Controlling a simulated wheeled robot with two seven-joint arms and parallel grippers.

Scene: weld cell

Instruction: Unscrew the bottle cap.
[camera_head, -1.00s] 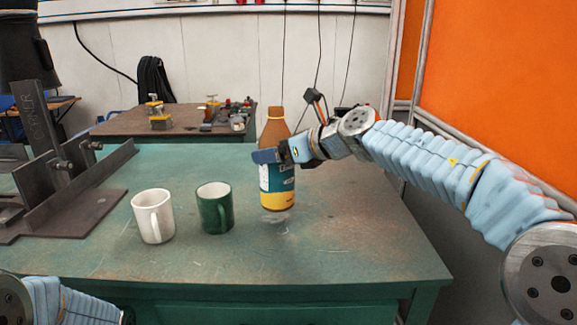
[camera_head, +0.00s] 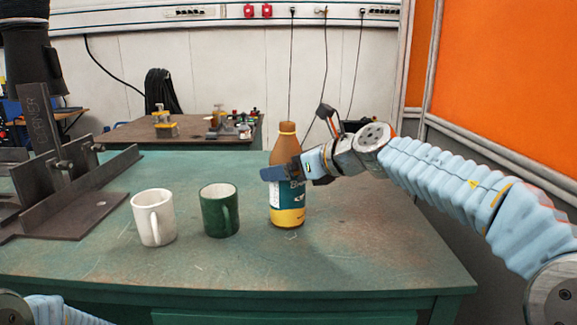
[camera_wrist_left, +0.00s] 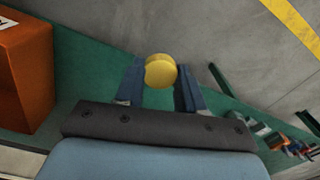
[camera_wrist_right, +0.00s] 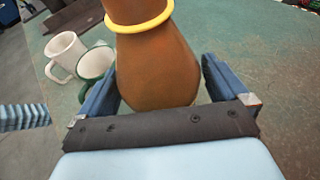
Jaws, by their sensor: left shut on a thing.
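The brown bottle (camera_head: 288,215), with a blue and yellow label, stands upright on the green table in the head view. Its brown neck with a yellow ring also shows in the right wrist view (camera_wrist_right: 155,65). My right gripper (camera_head: 285,172) has its fingers on either side of the bottle at the label's upper part; whether they press on it is hard to tell. The yellow cap (camera_wrist_left: 160,72) sits between the fingers of my left gripper (camera_wrist_left: 160,80), which is shut on it, apart from the bottle. The left gripper is outside the head view.
A white mug (camera_head: 153,218) and a green mug (camera_head: 219,211) stand left of the bottle on the green table (camera_head: 250,270). A dark metal fixture (camera_head: 70,190) stands at the left. An orange panel (camera_head: 510,90) is at the right. The table's front is clear.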

